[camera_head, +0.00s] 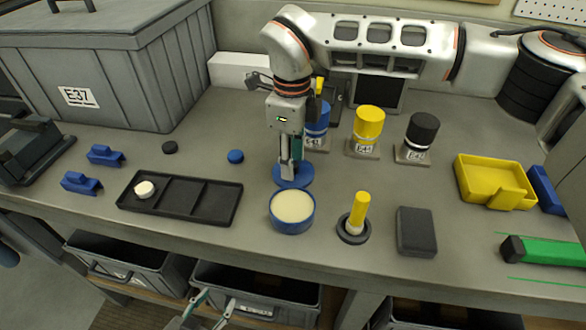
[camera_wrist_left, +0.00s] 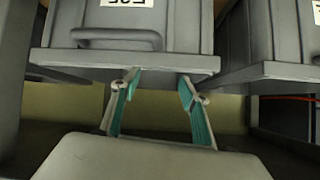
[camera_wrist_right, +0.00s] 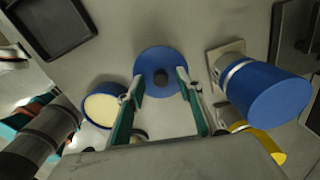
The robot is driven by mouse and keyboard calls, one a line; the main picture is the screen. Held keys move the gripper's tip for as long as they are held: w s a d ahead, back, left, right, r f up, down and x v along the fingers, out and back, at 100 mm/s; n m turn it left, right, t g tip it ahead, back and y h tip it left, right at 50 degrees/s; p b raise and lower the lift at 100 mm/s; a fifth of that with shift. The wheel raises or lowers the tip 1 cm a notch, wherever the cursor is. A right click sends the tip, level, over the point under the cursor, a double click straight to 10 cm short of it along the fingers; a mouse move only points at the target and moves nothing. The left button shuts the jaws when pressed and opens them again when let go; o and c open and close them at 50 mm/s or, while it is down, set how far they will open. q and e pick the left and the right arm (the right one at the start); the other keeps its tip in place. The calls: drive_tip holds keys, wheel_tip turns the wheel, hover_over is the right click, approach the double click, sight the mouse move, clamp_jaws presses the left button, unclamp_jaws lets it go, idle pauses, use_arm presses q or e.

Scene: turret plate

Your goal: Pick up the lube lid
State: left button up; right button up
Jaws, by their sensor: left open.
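In the head view the lid (camera_head: 305,180) sits just behind the open blue lube tub (camera_head: 292,222), which holds cream-coloured grease. My right gripper (camera_head: 290,172) points down at the lid. Whether the tips touch the lid is unclear. My left gripper (camera_head: 214,302) is open and empty, low in front of the bench by the grey bins.
A black divided tray (camera_head: 190,212) with a white piece lies left of the tub. A yellow-handled tool (camera_head: 358,212) stands to its right. Blue, yellow (camera_head: 369,122) and black-topped (camera_head: 423,130) bottles stand behind. Grey bins (camera_head: 255,288) sit below the bench edge.

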drive_tip(key=shift+f, duration=0.35)
clamp_jaws()
drive_tip(key=shift+r, duration=0.1)
